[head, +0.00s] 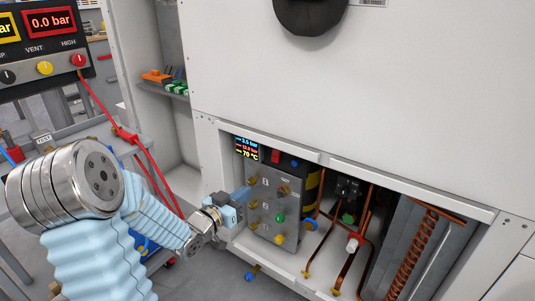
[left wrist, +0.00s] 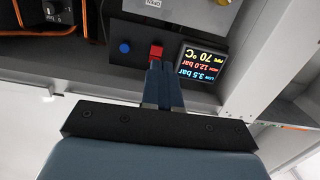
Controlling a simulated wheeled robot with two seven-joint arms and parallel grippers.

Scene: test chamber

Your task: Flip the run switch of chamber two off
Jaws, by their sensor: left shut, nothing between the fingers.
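The grey control panel (head: 287,212) sits in the lower opening of the white cabinet. It carries numbered rows, small brass toggles, a green knob (head: 280,217) and a yellow knob (head: 279,239). The row marked 2 (head: 265,205) is in the middle; its toggle position is too small to tell. Above are a red switch (head: 276,158) and a lit display (head: 247,148). My left gripper (head: 242,193) is shut and empty, before the panel's left side. In the left wrist view its fingertips (left wrist: 158,68) overlap the red switch (left wrist: 156,52); I cannot tell whether they touch.
Copper pipes with valves (head: 362,215) and a copper coil (head: 412,255) fill the opening to the right. A frame edge (head: 380,174) runs above. A pressure panel (head: 45,45) with a red hose (head: 150,150) stands at left. A blue knob (left wrist: 124,46) is beside the red switch.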

